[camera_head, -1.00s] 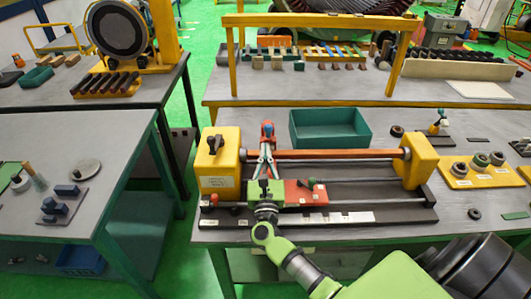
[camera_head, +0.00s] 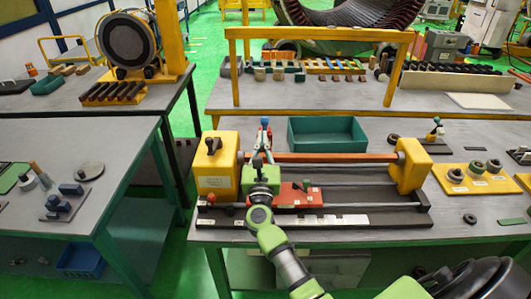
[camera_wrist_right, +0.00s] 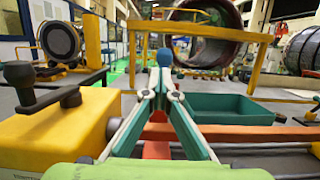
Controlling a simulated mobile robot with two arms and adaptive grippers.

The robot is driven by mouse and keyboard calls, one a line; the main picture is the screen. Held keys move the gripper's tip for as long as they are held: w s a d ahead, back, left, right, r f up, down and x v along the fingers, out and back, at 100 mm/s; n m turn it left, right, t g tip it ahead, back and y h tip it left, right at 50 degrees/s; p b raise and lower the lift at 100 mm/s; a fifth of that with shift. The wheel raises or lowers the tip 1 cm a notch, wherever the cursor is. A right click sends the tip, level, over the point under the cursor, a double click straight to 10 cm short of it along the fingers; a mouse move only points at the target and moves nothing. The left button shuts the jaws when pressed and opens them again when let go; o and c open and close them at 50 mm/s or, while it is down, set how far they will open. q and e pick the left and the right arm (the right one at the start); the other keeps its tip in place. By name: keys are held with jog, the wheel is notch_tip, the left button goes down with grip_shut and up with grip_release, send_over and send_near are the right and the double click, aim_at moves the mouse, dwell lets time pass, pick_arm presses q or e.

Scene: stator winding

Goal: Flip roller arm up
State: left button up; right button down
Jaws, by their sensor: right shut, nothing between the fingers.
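The winding machine has a yellow left block (camera_head: 217,178) with a black crank, an orange bar (camera_head: 330,158) and a red carriage (camera_head: 293,196) with a dark lever. My right gripper (camera_head: 263,145) is over the left end of the orange bar, beside the yellow block. In the wrist view its fingers (camera_wrist_right: 162,88) come together at the tips, shut and empty. A blue-tipped piece (camera_wrist_right: 165,57) shows just beyond the fingertips; it may be the roller arm, and I cannot tell if they touch. Its lower part is hidden behind the fingers. My left gripper is not in view.
A teal tray (camera_head: 328,144) stands behind the bar. A yellow right block (camera_head: 411,166) closes the machine's other end. A yellow plate (camera_head: 475,187) with several rings lies at the right. A yellow frame (camera_head: 320,33) spans the table behind.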

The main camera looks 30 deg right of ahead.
jog(key=w+r, duration=0.1)
jog(key=d+r, duration=0.1)
jog(key=r, duration=0.1)
jog(key=w+r, duration=0.1)
jog(key=shift+w+d+r+p, duration=0.15)
jog(key=shift+w+p, duration=0.2)
jog(key=shift+p, duration=0.05)
jog(key=shift+w+d+r, duration=0.2)
jog(key=shift+w+r, duration=0.05)
jog(key=shift+r, duration=0.15)
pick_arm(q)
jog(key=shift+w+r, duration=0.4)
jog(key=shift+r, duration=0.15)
pick_arm(e)
jog(key=shift+w+d+r, duration=0.2)
jog(key=shift+w+r, duration=0.05)
jog(key=shift+w, duration=0.1)
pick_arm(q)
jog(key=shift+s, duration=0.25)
pick_arm(e)
jog(key=shift+s+a, duration=0.1)
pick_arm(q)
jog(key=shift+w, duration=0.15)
pick_arm(e)
jog(key=v, duration=0.7)
jog(key=shift+s, duration=0.1)
